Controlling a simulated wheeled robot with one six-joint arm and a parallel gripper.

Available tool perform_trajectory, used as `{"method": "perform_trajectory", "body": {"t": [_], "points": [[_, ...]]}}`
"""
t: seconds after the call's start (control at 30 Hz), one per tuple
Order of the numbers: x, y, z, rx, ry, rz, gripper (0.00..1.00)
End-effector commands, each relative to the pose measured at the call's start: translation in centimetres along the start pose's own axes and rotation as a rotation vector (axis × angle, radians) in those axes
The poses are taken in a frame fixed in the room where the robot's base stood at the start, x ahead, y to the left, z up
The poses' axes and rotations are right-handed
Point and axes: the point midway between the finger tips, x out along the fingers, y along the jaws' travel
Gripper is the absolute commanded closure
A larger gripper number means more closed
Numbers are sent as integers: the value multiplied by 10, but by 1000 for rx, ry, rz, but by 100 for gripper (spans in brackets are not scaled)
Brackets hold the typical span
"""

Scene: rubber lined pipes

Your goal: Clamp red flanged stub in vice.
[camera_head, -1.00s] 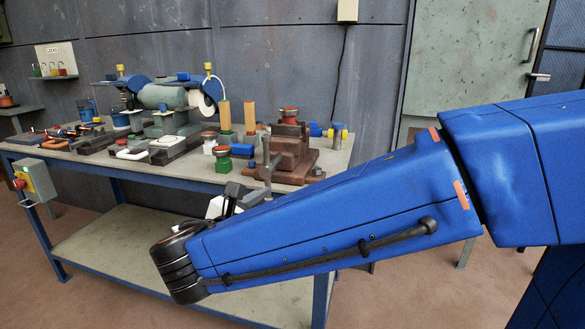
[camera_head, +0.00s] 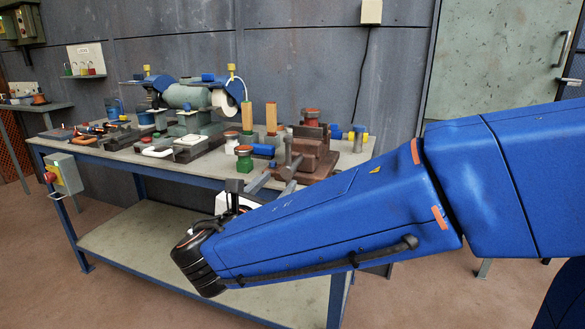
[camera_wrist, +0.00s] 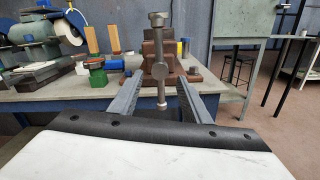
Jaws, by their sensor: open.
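The brown-red vice (camera_head: 310,158) stands at the right end of the workbench; its screw and bar handle (camera_wrist: 160,72) face me in the wrist view. A red flanged stub (camera_head: 311,115) shows just above the vice's top in the head view. I cannot tell whether it sits between the jaws or behind them, and I cannot make it out in the wrist view. My gripper (camera_wrist: 160,82) is open and empty, its two grey fingers pointing at the vice, one on each side of the handle in the picture. In the head view, my gripper (camera_head: 274,183) is at the bench's front edge.
A green stub with a red top (camera_head: 243,160) and a blue brush-like block (camera_head: 263,150) stand left of the vice. Two wooden posts (camera_head: 271,118) are behind. A bench grinder (camera_head: 190,100) and several parts fill the left. Yellow-and-blue pieces (camera_head: 357,133) lie at right.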

Motion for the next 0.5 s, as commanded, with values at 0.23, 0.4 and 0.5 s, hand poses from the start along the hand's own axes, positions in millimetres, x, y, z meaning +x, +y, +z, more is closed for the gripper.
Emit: {"method": "perform_trajectory", "body": {"t": [0.23,0.4,0.5], "points": [[36,-1,0,0,0,-4,57],[60,-1,0,-1,0,-3,57],[74,-1,0,-1,0,-4,57]]}}
